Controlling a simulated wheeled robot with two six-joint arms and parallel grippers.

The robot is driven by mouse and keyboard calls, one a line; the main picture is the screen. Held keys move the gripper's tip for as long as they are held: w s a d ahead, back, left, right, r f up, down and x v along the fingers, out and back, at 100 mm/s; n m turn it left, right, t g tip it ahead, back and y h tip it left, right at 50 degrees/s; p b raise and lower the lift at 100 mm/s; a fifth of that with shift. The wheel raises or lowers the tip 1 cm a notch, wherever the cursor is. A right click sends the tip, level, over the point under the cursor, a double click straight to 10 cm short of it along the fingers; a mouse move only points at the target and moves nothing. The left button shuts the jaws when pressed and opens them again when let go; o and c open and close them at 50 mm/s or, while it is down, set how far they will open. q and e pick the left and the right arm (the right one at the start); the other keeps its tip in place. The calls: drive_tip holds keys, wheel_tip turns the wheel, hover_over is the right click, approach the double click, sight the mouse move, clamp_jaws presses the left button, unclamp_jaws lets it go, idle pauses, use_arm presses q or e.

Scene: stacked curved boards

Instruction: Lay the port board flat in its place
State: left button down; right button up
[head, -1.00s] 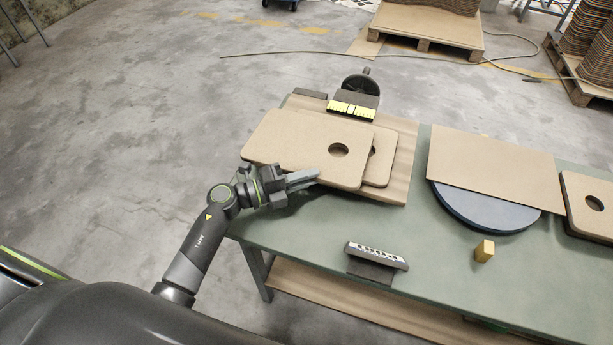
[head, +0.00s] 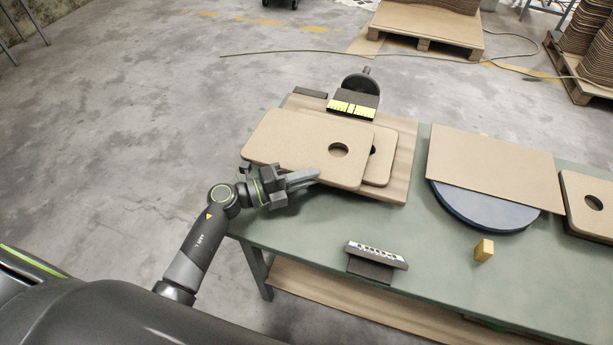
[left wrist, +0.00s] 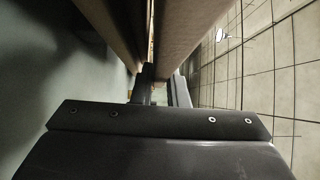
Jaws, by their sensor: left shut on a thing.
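A tan board with rounded corners and a round hole, which I take to be the port board (head: 290,146), lies over a second, similar board (head: 381,157) at the left end of the green table. The upper board is shifted left of the lower one. My left gripper (head: 303,179) is shut on the upper board's near edge. In the left wrist view the fingers (left wrist: 162,92) straddle the edge of this board (left wrist: 190,38), and another board edge (left wrist: 112,28) runs alongside. I cannot tell whether the two boards touch. My right gripper is not in view.
A brown base sheet (head: 407,160) lies under the boards. A black fixture with a yellow scale (head: 352,107) stands behind them. A grey device (head: 376,255), a yellow block (head: 484,250), a blue disc (head: 480,212) under a tan sheet (head: 490,168), and another holed board (head: 590,203) stand rightward.

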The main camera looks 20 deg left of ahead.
use_arm(q)
drive_tip(key=shift+f+b, duration=0.35)
drive_tip(key=shift+f, duration=0.15)
drive_tip(key=c, duration=1.5)
unclamp_jaws()
drive_tip(key=shift+f, duration=0.2)
drive_tip(key=shift+a, duration=0.1)
drive_tip(key=shift+v, duration=2.95)
drive_tip(key=o, duration=0.6)
drive_tip(key=shift+c, duration=0.2)
